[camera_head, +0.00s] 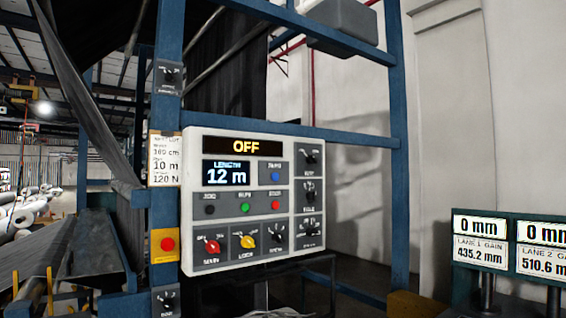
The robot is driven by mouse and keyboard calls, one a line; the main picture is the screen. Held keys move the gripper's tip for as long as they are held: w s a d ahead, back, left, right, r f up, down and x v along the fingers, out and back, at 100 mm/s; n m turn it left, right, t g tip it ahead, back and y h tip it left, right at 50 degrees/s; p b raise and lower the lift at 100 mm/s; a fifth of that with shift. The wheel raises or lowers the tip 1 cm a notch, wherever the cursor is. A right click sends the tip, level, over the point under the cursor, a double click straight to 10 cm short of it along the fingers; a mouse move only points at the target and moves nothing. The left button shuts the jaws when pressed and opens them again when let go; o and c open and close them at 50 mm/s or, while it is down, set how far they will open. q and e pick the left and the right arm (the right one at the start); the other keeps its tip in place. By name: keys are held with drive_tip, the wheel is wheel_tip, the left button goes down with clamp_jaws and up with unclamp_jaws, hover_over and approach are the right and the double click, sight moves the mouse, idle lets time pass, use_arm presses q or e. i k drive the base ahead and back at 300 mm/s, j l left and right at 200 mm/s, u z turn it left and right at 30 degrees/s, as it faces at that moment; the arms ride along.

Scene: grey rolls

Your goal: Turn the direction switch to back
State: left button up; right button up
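A white control panel (190,200) hangs on a blue frame in the middle of the view. Its top display (246,147) reads OFF and the one below reads LENGTH 12 m. Black rotary switches sit in its right column: a top one (310,157), a middle one (310,190) and a bottom one (310,228). Another black knob (278,236) is in the bottom row. Two more black switches are on the left post, an upper one (168,75) and a lower one (166,300). Labels are too small to tell which is the direction switch. Neither gripper is in view.
A red button on a yellow plate (164,245) is left of the panel. Two gauge displays (480,226) stand at right. Rolls (30,212) lie at far left.

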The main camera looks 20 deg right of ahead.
sight(310, 159)
drive_tip(key=i+l+u, duration=0.15)
drive_tip(key=i+l, duration=0.15)
drive_tip(key=i+l+u, duration=0.2)
drive_tip(key=l, duration=0.3)
drive_tip(key=i+l, duration=0.55)
drive_tip(key=l, duration=0.3)
drive_tip(key=i+u, duration=0.05)
